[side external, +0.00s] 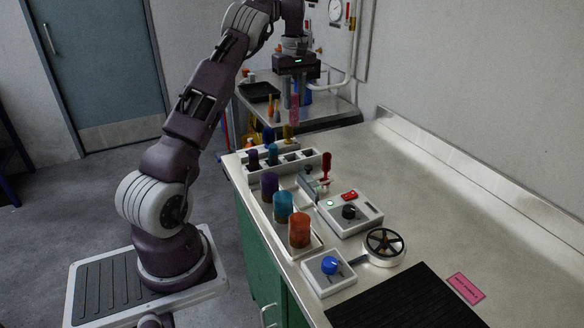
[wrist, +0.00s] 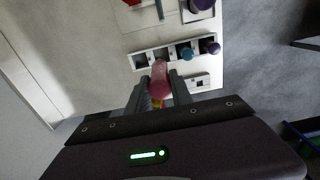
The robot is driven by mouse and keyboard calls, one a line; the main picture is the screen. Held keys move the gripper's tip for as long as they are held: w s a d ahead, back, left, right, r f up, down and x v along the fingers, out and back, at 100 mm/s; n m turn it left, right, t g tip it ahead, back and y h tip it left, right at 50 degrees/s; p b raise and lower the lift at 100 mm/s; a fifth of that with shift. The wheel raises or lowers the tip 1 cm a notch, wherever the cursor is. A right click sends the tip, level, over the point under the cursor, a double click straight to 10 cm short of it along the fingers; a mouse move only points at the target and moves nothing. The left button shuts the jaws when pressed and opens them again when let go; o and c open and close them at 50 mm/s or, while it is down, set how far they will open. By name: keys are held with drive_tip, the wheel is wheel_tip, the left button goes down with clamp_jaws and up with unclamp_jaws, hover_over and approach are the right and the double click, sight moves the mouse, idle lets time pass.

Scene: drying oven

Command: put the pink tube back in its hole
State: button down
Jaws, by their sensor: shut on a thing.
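My gripper (side external: 295,97) is shut on the pink tube (side external: 295,110) and holds it upright above the far end of the bench. In the wrist view the pink tube (wrist: 160,82) sits between the two fingers of my gripper (wrist: 158,88). The white rack (side external: 252,175) with square holes stands below and nearer the side camera. In the wrist view the rack (wrist: 150,49) holds a teal tube (wrist: 187,54) and a purple tube (wrist: 210,46), with two empty holes to their left. The pink tube's lower end appears clear of the rack.
Large purple (side external: 269,186), teal (side external: 283,206) and orange (side external: 299,230) cylinders stand in front. A red-handled item (side external: 326,166) and control boxes (side external: 350,214) are to the right.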

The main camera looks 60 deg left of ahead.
drive_tip(key=f, duration=1.5)
drive_tip(key=shift+s+a, duration=0.2)
drive_tip(key=shift+a, duration=0.05)
drive_tip(key=shift+f, duration=0.2)
drive_tip(key=c, duration=1.1)
unclamp_jaws()
drive_tip(key=shift+c, duration=0.2)
